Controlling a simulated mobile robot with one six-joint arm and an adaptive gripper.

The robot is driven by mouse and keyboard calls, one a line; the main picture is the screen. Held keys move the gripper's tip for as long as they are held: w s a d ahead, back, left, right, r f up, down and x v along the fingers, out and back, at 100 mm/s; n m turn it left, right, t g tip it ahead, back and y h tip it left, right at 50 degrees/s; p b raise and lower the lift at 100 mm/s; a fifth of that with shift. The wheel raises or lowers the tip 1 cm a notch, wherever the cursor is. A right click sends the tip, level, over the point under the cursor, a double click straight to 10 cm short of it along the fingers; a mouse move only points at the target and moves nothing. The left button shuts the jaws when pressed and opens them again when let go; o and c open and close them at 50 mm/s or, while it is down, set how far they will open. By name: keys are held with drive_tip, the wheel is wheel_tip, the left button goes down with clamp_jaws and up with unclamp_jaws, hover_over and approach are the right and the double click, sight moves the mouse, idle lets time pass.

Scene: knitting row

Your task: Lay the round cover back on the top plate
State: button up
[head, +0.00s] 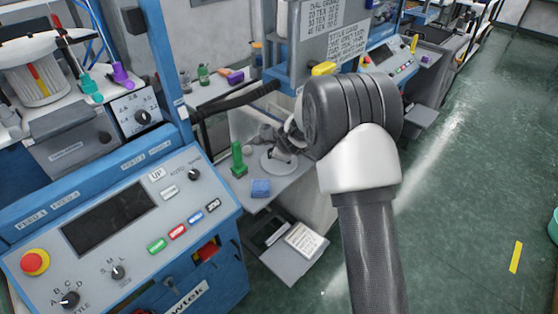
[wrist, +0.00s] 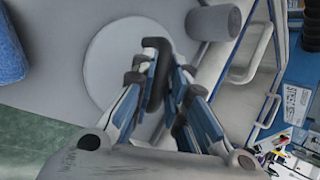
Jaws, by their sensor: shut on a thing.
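The round cover is a pale grey disc with a dark handle (wrist: 157,78). Its face (wrist: 108,62) fills the upper middle of the wrist view, and the disc (head: 271,163) shows small in the head view. My gripper (wrist: 160,62) is shut on the handle, with one finger on each side. In the head view my gripper (head: 290,140) is partly hidden by my arm. The disc is over a light grey flat surface (head: 252,203), which may be the top plate. I cannot tell whether the disc touches it.
A control panel (head: 120,225) fills the lower left. A lower shelf holds a white booklet (head: 303,240).

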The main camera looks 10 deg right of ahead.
clamp_jaws()
drive_tip(key=shift+r, duration=0.2)
idle(0.4)
